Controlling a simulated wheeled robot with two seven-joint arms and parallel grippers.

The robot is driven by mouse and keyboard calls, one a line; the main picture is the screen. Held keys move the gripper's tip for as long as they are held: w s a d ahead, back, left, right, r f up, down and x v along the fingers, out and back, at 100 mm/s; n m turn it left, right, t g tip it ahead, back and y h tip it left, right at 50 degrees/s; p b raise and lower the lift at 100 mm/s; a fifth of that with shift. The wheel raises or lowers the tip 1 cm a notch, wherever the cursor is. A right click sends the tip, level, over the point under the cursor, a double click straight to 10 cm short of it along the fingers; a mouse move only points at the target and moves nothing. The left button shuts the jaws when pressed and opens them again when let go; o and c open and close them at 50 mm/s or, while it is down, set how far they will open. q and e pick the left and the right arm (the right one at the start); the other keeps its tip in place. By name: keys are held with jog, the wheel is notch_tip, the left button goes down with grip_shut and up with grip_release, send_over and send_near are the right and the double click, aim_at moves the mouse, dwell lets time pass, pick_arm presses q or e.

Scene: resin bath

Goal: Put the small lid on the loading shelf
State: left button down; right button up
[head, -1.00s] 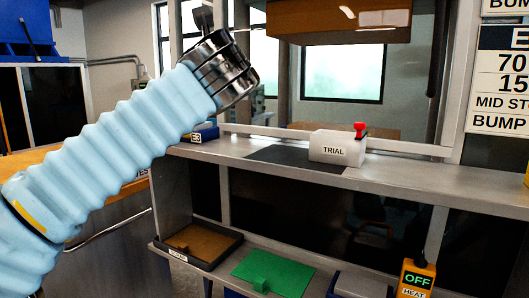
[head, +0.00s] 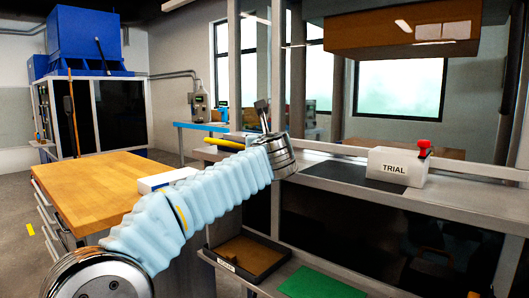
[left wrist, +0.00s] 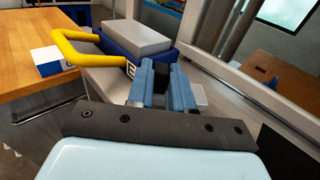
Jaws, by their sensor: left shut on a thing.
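My left gripper (left wrist: 164,92) reaches over the near-left end of the long grey metal shelf (head: 455,203), which also shows in the left wrist view. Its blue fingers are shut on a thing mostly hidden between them. A flat pale grey piece (left wrist: 200,97) shows beside the fingertips; it looks like the small lid. I cannot tell whether it touches the shelf. In the head view, my left wrist (head: 279,155) hides the fingertips and the lid. My right gripper is in neither view.
A blue box with a grey top (left wrist: 136,38) and a yellow handle (left wrist: 75,42) stand close beyond the fingers. A white TRIAL block (head: 397,167) stands on the shelf's dark mat (head: 352,178). Below are a brown-lined tray (head: 252,255) and a green sheet (head: 318,284). A wooden bench (head: 95,185) lies left.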

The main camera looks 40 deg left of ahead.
pick_arm(q)
jog(key=shift+s+d+f, duration=0.1)
jog(key=shift+f, duration=0.8)
jog(key=c, duration=0.9)
grip_release()
jog(key=shift+c, duration=0.2)
jog(key=b+v, duration=0.2)
jog(key=v, duration=1)
